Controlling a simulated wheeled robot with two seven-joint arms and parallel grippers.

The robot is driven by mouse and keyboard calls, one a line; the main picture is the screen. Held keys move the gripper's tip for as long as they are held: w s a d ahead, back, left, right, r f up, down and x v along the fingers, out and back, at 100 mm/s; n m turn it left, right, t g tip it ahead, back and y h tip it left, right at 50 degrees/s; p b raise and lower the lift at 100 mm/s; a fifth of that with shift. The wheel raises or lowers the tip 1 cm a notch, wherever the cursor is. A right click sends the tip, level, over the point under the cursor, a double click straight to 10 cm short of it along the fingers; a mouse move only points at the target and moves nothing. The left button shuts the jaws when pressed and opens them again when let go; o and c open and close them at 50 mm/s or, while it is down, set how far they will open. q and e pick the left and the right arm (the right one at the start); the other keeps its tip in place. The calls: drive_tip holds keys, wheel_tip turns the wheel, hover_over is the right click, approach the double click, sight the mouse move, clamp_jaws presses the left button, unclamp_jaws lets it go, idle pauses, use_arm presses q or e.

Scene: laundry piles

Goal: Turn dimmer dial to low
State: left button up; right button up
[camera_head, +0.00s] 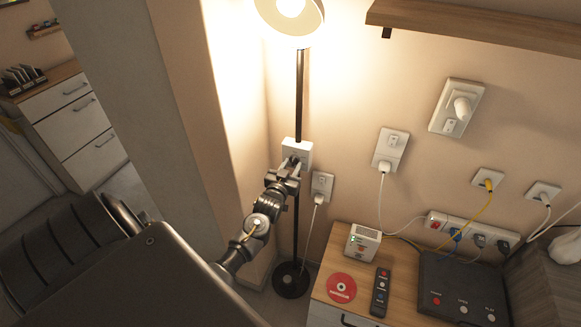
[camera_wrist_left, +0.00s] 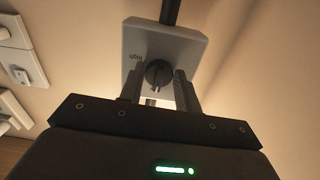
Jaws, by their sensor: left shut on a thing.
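The dimmer box (camera_head: 297,151) is a white box on the black pole of a floor lamp (camera_head: 290,12), and the lamp is lit. In the left wrist view the dimmer box (camera_wrist_left: 185,48) carries a dark round dial (camera_wrist_left: 158,74), with the word "high" printed beside it. My left gripper (camera_head: 290,167) is at the front of the box. In the left wrist view its two fingers (camera_wrist_left: 159,88) stand on either side of the dial and are shut on it. The dial is hidden behind the gripper in the head view. My right gripper is not in view.
A wooden cabinet top (camera_head: 330,270) at lower right holds a white device (camera_head: 363,242), a red disc (camera_head: 342,288), a remote (camera_head: 380,292) and a black box (camera_head: 462,285). Wall outlets (camera_head: 391,150) with plugs and cables are to the right. A wooden shelf (camera_head: 480,25) is above.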

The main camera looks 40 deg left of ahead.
use_arm(q)
drive_tip(key=shift+n, duration=0.3)
drive_tip(key=o, duration=1)
drive_tip(key=shift+c, duration=0.2)
drive_tip(key=b+v, duration=0.2)
drive_tip(key=v, duration=0.8)
drive_tip(key=shift+s+b, duration=0.3)
drive_tip(key=shift+s, duration=0.05)
drive_tip(key=shift+d, duration=0.15)
